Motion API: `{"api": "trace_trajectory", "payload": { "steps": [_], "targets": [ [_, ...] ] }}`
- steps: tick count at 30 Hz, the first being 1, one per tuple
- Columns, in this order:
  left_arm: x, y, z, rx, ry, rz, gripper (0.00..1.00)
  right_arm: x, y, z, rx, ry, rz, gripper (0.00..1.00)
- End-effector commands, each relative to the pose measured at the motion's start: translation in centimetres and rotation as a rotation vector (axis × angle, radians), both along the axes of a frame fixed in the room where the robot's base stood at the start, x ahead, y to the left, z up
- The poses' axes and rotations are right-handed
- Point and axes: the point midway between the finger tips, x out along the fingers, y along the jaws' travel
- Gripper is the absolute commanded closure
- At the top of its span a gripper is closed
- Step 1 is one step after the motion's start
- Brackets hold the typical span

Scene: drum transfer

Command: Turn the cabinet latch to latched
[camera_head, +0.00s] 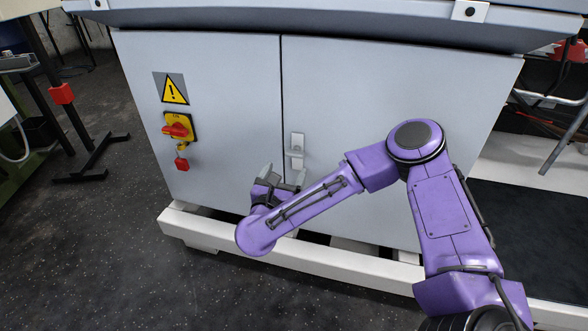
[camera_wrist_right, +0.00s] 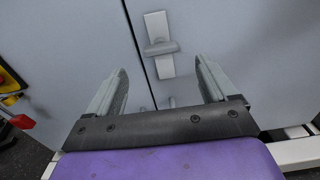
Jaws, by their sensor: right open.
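The cabinet latch (camera_head: 298,144) is a pale upright plate beside the seam between the two grey doors. Its short handle (camera_wrist_right: 161,48) lies across the plate, roughly level, in the right wrist view. The grey cabinet (camera_head: 225,80) has both doors closed. My right gripper (camera_head: 284,174) is open and empty, just below and in front of the latch. In the right wrist view its two fingers (camera_wrist_right: 160,70) stand apart, with the latch beyond and between them, apparently untouched. My left gripper is not in view.
A red rotary switch (camera_head: 177,128) on a yellow plate with a hanging red padlock sits on the left door, under a yellow warning sign (camera_head: 174,89). A white base rail (camera_head: 330,262) runs along the cabinet's foot. The dark floor at the left front is clear.

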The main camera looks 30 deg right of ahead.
Motion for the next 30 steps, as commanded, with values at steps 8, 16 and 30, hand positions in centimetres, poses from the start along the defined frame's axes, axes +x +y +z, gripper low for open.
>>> {"api": "trace_trajectory", "payload": {
  "steps": [8, 16, 30],
  "targets": [
    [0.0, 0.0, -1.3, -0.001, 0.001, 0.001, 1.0, 3.8, -4.6, -0.2, -0.004, 0.006, -0.004, 0.15],
    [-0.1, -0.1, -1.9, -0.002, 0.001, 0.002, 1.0, 6.2, -7.2, 0.0, -0.006, 0.008, 0.002, 0.15],
    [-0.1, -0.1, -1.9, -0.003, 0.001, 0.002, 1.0, 6.3, -7.4, 0.1, -0.007, 0.008, 0.003, 0.66]
  ]
}}
